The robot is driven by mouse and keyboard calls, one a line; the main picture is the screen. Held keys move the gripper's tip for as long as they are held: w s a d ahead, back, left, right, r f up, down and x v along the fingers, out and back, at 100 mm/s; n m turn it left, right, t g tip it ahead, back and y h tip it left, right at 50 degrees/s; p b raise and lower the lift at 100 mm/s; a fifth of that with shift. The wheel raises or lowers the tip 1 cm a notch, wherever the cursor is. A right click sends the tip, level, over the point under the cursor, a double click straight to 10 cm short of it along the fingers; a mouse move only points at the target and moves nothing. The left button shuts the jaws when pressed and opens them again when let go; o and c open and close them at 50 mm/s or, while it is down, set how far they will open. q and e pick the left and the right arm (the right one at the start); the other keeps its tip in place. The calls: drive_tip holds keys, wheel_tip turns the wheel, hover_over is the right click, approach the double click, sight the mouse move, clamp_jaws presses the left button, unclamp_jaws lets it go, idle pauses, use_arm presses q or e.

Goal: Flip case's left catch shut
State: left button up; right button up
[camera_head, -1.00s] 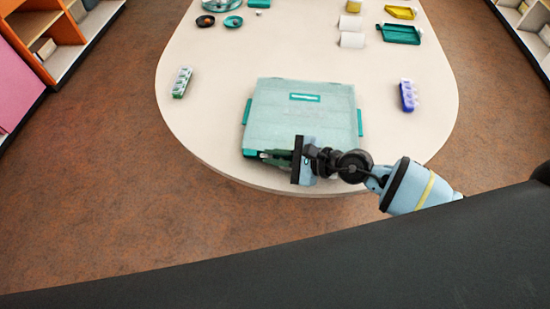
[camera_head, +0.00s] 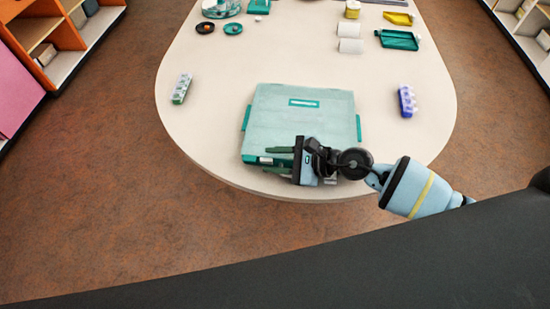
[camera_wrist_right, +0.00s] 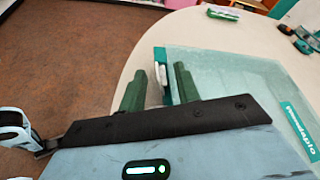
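The closed case (camera_head: 300,125), with a pale translucent teal lid and a label, lies near the front edge of the table; it also shows in the right wrist view (camera_wrist_right: 225,75). A whitish piece (camera_wrist_right: 160,78), apparently the left catch, is on its front edge; whether it is up or down is unclear. My right gripper (camera_head: 275,158) is at the case's front edge, left of the middle. In the right wrist view its two green fingers (camera_wrist_right: 160,80) are apart, one over the case edge and one outside it. Contact cannot be told. The gripper hides the front right part. My left gripper is not identifiable.
A green-and-white bead strip (camera_head: 181,89) lies left of the case and a blue one (camera_head: 407,101) right.

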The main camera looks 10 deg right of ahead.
drive_tip(key=b+v, duration=0.1)
drive_tip(key=v, duration=0.5)
drive_tip(key=shift+s+d, duration=0.25)
drive_tip(key=shift+d, duration=0.1)
drive_tip(key=shift+s+d+r, duration=0.15)
drive_tip(key=shift+d+r, duration=0.1)
drive_tip(key=shift+d, duration=0.1)
